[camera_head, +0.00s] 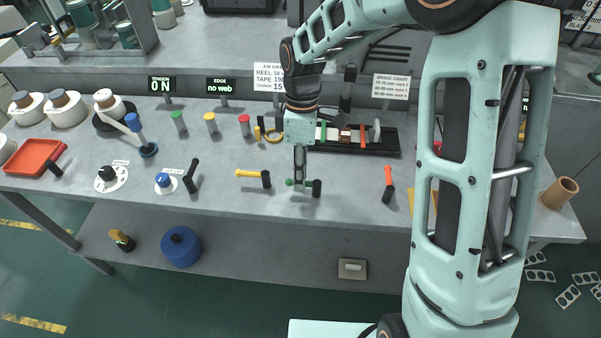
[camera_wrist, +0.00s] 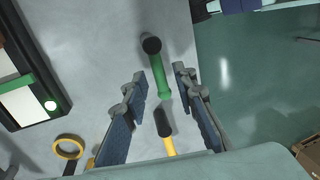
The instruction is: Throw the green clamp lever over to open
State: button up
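The green clamp lever (camera_head: 306,183) is on the front part of the bench, with a black upright piece at its right end and a small green end at its left. It also shows in the wrist view (camera_wrist: 160,76), black end at the top. My gripper (camera_head: 300,184) points down over its green end. In the wrist view my gripper (camera_wrist: 160,78) is open, with one finger on each side of the green bar and gaps between. Contact does not show. The head view partly hides the lever behind the fingers.
A yellow lever (camera_head: 250,174) stands to the left, its black end close below the fingers in the wrist view. A black lever (camera_head: 191,175) is farther left, an orange lever (camera_head: 388,178) to the right. A black-framed fixture (camera_head: 380,138) lies behind. The bench's front edge is close.

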notch_tip(320, 180, up, 12)
jog(key=w, duration=0.2)
jog(key=shift+w, duration=0.15)
dwell(0.4)
jog(key=shift+f, duration=0.1)
